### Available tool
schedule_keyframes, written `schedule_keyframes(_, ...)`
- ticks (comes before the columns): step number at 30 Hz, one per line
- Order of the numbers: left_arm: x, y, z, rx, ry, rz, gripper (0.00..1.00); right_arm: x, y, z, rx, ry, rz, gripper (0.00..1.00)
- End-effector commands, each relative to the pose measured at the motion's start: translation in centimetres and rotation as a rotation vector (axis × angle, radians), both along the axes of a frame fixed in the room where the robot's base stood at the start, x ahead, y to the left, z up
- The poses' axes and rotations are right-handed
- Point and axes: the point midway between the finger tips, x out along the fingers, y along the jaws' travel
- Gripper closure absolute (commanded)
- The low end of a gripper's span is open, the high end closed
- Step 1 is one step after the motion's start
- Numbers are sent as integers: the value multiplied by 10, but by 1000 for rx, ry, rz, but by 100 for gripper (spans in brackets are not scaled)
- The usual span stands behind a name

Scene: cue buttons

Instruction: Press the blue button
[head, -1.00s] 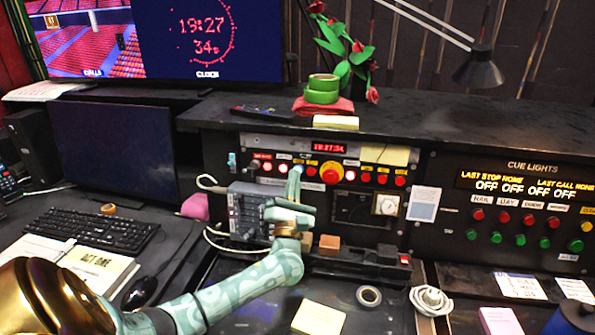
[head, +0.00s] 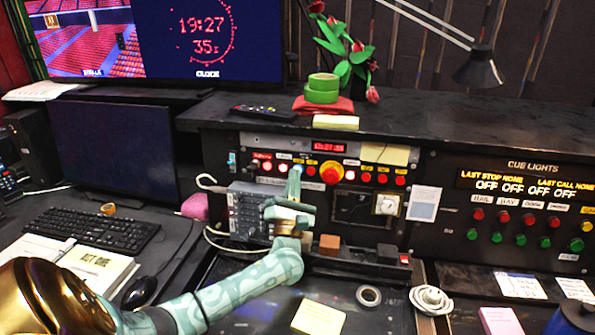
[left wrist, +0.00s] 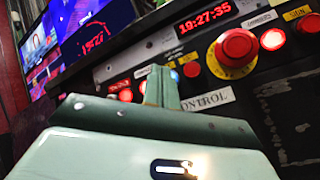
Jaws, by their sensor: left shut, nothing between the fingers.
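I cannot tell whether the fingertips touch the button. My right gripper is not in view.
A large red emergency-style button (head: 331,172) on a yellow base sits just right of my fingers, with red buttons (head: 366,177) beyond it. A grey box (head: 247,210) stands left of my gripper. A small brown block (head: 329,244) lies on the ledge below.

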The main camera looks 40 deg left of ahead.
Motion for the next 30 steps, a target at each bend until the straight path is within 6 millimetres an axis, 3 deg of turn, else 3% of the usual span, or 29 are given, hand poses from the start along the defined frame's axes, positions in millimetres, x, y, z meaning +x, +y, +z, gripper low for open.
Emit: schedule_keyframes(30, 10, 6, -2, 0, -1, 1, 100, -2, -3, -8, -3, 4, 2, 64)
